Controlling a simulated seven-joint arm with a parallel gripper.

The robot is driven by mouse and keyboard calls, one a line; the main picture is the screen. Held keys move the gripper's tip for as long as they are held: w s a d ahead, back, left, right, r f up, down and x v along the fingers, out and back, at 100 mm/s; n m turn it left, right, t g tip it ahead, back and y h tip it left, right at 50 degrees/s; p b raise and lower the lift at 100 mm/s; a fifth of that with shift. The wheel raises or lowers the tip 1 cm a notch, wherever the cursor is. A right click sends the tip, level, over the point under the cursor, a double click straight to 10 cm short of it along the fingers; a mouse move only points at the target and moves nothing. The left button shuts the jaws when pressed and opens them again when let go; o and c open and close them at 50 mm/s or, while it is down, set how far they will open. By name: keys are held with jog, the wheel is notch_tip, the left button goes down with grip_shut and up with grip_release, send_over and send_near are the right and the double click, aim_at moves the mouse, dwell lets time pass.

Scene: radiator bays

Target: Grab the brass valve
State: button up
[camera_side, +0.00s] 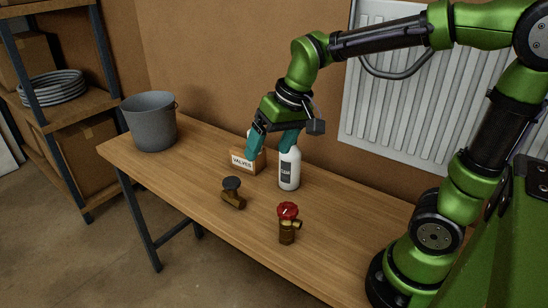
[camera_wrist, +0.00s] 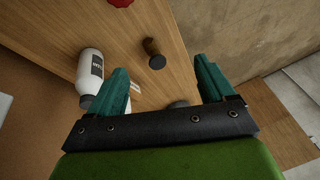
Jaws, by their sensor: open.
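Two brass valves stand or lie on the workbench. One has a red handwheel (camera_side: 287,226) and is upright near the front edge; only its red wheel (camera_wrist: 121,2) shows at the top of the wrist view. The other is a brass body with a dark round cap (camera_side: 233,194), lying left of it; it also shows in the wrist view (camera_wrist: 151,48). My gripper (camera_side: 271,149) is open and empty, its teal fingers pointing down above the back of the bench, beside the bottle and box. In the wrist view the capped valve appears beyond and between the fingertips (camera_wrist: 160,66).
A white bottle (camera_side: 289,171) stands close to my right finger. A box labelled VALVES (camera_side: 242,160) sits behind my left finger, partly hidden. A grey bucket (camera_side: 150,124) stands at the bench's left end. A radiator (camera_side: 385,115) hangs on the wall. The bench's front middle is clear around the valves.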

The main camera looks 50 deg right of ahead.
aim_at(231, 181)
jog(key=w+d+f+n+g+h, duration=0.1)
jog(key=w+f+g, duration=0.1)
jog(key=w, duration=0.6)
jog(key=w+d+f+n+g, duration=0.1)
jog(key=w+n+g, duration=0.1)
jog(key=w, duration=0.5)
notch_tip(231, 181, down, 17)
jog(key=shift+s+d+r, duration=0.1)
jog(key=shift+r, duration=0.05)
jog(key=shift+c, duration=0.3)
